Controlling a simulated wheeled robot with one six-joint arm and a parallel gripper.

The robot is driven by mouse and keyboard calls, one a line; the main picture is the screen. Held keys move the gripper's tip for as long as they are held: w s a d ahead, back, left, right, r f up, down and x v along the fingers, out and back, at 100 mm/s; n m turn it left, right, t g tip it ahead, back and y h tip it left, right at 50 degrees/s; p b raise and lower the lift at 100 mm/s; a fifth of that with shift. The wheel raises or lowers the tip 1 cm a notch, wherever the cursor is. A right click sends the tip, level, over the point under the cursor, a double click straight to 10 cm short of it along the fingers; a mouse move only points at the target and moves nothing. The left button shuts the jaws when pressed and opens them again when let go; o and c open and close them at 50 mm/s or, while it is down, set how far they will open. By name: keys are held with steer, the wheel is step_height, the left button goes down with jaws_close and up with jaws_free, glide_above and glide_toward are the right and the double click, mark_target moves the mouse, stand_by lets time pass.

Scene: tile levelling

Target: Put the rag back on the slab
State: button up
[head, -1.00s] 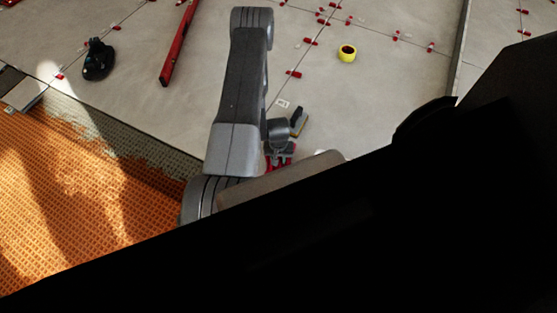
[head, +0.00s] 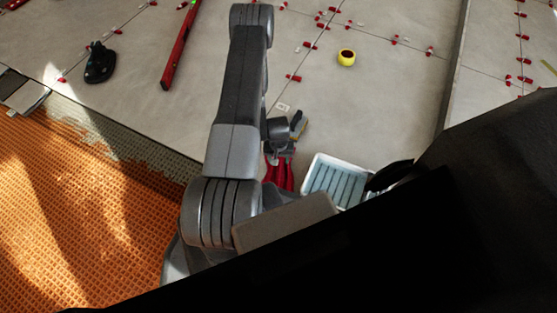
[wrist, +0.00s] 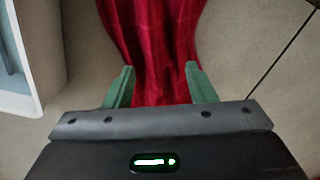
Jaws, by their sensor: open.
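My gripper (wrist: 159,67) is open, with one green finger on each side of the cloth. I cannot tell whether the fingers touch it. In the head view the red rag (head: 280,174) shows in part below my dark wrist, its lower end hidden behind my arm. The slab (head: 390,120) is the grey tiled surface around it.
Orange matting (head: 80,210) borders the slab at left.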

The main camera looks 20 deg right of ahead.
step_height(320, 180, up, 9)
steer(key=p, duration=0.4)
steer(key=shift+r, duration=0.15)
step_height(320, 180, down, 12)
steer(key=b, duration=0.6)
steer(key=shift+f+b, duration=0.2)
steer(key=shift+b, duration=0.1)
steer(key=shift+r+p, duration=0.8)
steer(key=shift+r, duration=0.6)
steer(key=shift+f, duration=0.1)
